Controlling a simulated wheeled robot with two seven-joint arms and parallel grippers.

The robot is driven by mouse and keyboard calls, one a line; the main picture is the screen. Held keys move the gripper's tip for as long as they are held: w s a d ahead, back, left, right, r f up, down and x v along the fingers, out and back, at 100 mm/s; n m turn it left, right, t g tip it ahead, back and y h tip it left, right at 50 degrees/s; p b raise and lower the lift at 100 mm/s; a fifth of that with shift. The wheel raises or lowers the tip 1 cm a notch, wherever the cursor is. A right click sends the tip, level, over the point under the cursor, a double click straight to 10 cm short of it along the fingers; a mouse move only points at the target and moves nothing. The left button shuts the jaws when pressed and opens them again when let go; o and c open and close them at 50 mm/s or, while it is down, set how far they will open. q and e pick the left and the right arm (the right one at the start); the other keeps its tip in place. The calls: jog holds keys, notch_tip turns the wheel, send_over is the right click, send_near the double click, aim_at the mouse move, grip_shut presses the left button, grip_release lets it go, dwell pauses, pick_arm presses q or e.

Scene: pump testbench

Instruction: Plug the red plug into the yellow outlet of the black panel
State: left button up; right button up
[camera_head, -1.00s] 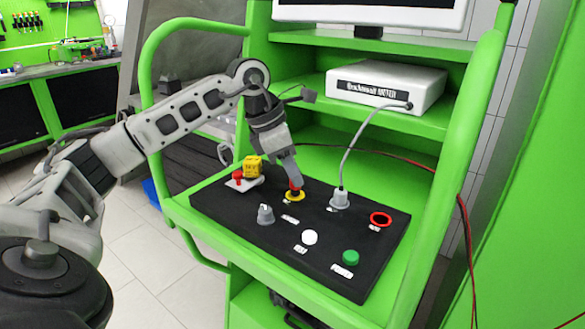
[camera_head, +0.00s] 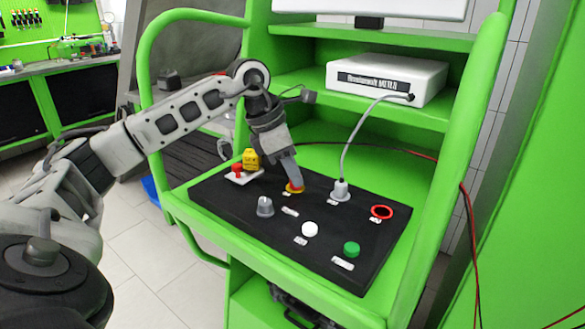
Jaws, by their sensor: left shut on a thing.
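The black panel (camera_head: 268,228) lies on the green bench. The yellow outlet (camera_head: 294,189) is a yellow ring on the panel's back part. My left gripper (camera_head: 293,180) comes down from above, shut on the red plug (camera_head: 296,185), right at the yellow outlet. Only a little red shows between the fingertips and the yellow ring; the gripper hides the rest, and I cannot tell how deep the plug sits. My right gripper is not in view.
A grey plug with a cable (camera_head: 340,190) stands right of the yellow outlet. A red ring outlet (camera_head: 382,212) is farther right. A yellow block with a red button (camera_head: 237,169) is at left. A grey knob (camera_head: 265,206), white button (camera_head: 310,229) and green button (camera_head: 351,249) are in front.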

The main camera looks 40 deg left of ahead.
pick_arm(q)
jog(key=shift+f, duration=0.1)
jog(key=o, duration=1.3)
